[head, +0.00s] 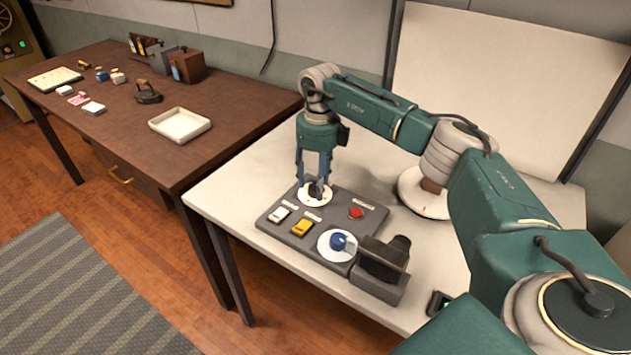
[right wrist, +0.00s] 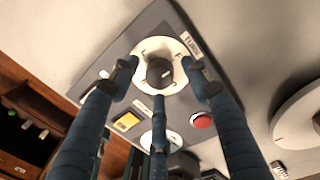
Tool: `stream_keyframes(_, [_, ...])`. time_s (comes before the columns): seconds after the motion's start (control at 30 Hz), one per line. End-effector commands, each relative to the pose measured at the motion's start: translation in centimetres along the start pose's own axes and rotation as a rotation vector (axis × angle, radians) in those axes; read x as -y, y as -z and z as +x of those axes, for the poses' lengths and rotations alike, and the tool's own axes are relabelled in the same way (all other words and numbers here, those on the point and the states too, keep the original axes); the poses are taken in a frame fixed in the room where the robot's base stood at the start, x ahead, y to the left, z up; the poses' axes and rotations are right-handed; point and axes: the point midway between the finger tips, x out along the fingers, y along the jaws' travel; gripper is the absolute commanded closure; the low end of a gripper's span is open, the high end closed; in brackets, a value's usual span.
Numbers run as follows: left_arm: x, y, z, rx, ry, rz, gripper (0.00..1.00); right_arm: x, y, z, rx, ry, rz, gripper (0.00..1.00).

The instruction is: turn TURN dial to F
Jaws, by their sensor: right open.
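The TURN dial is a black knob (right wrist: 159,72) on a round white plate (right wrist: 145,48), with a TURN label (right wrist: 189,43) beside it in the right wrist view. Small marks sit around the plate; I cannot read them surely, nor the pointer's setting. In the head view the dial (head: 315,190) is at the far left corner of the grey panel (head: 328,256). My right gripper (head: 317,184) points down over it, open. In the right wrist view its blue fingers (right wrist: 160,84) stand apart around the knob; contact cannot be told. My left gripper is not in view.
The panel also holds a white switch (head: 279,214), a yellow switch (head: 301,228), a red button (head: 356,213) and a blue knob (head: 338,241). A dark box-like device (head: 383,262) stands at its near right. A brown table (head: 120,140) with a white tray (head: 180,124) is at left.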

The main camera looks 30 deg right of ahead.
Motion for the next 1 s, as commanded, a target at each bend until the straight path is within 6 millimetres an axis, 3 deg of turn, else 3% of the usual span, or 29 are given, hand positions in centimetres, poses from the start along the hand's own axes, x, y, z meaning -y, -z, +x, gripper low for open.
stream_keyframes(0.6, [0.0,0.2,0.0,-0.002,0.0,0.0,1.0,0.0,-0.1,-10.8,0.005,0.001,0.0,0.53])
stream_keyframes(1.0, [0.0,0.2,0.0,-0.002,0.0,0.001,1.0,0.0,0.0,-11.9,0.003,0.0,0.0,0.53])
